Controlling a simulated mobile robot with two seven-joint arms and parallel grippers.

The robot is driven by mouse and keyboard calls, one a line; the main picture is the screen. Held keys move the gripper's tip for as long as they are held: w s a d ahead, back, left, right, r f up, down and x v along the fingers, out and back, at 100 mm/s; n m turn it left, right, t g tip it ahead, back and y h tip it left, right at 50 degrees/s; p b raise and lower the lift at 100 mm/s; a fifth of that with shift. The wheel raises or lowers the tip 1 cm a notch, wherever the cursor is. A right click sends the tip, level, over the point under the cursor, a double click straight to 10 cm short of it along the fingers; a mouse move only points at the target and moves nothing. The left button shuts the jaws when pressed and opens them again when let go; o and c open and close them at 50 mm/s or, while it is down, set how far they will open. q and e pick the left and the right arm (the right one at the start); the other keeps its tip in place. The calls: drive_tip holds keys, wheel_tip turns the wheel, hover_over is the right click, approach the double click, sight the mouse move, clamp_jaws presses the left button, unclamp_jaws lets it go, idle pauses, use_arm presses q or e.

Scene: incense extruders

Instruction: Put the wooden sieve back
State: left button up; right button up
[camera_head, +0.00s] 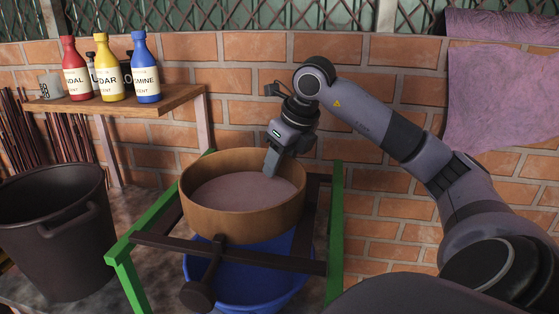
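The round wooden sieve (242,226) rests on the dark bars of a green-legged stand (335,225), above a blue bucket (240,276). Its inside looks pale pinkish grey. My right gripper (272,162) comes down from above at the sieve's back right, and its tip overlaps the far rim and the inside of the sieve. Whether the fingers touch or grip the rim cannot be made out. My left gripper is not in view.
A dark bucket (58,240) stands at left. A wooden shelf (150,102) holds red (75,75), yellow (107,75) and blue (145,75) bottles and a grey mug (50,86). Incense sticks (65,140) stand below it. A brick wall (380,180) closes the back; purple cloth (500,100) hangs right.

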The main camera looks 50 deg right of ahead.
drive_tip(key=shift+r, duration=0.1)
drive_tip(key=p+v, duration=0.1)
drive_tip(key=v, duration=0.5)
drive_tip(key=shift+s+r, duration=0.15)
drive_tip(key=shift+r, duration=0.2)
drive_tip(key=shift+s+r, duration=0.1)
drive_tip(key=shift+r, duration=0.05)
drive_tip(key=shift+s, duration=0.1)
